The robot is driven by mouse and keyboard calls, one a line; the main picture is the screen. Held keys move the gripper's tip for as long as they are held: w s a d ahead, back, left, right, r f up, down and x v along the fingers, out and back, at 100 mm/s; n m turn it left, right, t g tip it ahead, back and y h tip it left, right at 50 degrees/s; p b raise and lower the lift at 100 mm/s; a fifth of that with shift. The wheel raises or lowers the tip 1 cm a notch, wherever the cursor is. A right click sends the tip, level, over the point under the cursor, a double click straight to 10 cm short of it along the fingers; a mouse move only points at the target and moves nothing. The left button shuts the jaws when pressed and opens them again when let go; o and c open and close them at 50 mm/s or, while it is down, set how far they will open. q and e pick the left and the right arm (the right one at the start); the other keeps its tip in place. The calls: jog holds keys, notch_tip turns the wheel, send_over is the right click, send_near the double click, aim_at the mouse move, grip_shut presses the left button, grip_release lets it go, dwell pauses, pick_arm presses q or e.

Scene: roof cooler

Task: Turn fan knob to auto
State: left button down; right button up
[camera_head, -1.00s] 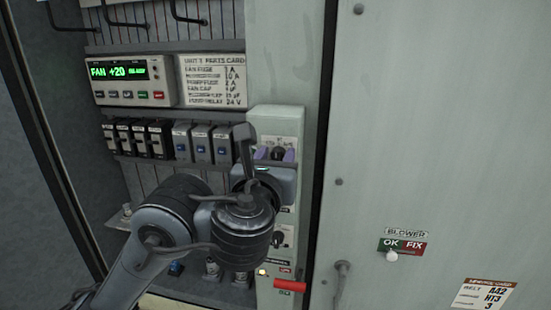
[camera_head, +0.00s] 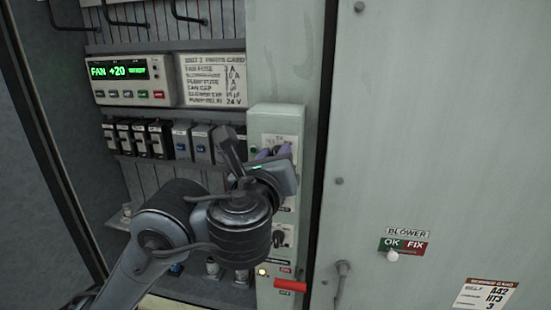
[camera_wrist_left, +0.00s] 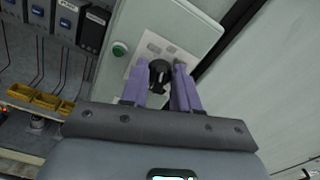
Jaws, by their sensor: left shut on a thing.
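The fan knob (camera_wrist_left: 159,73) is a black rotary knob on a pale label plate near the top of the pale green switch box (camera_head: 295,112). My left gripper (camera_wrist_left: 165,80) has its two purple fingers on either side of the knob and is shut on it. In the head view my left gripper (camera_head: 272,153) is at the upper part of the box, and my wrist covers most of the knob there. The label's words are too small to read. My right gripper is not in view.
A second black knob (camera_head: 279,236) sits lower on the box, above a red handle (camera_head: 290,285). A green button (camera_wrist_left: 119,48) is beside the label plate. A display (camera_head: 120,71) reads "FAN +20". Several breakers (camera_head: 140,138) line the shelf left of my wrist.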

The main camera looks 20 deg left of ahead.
pick_arm(q)
jog(key=n+b, duration=0.1)
jog(key=n, duration=0.4)
jog(key=shift+a+f, duration=0.1)
dwell(0.3)
jog(key=c, duration=0.9)
grip_release()
jog(key=shift+o, duration=0.2)
jog(key=shift+s, duration=0.1)
jog(key=s+d, duration=0.1)
jog(key=s, duration=0.9)
jog(key=shift+s+d, duration=0.25)
jog(key=shift+d, duration=0.15)
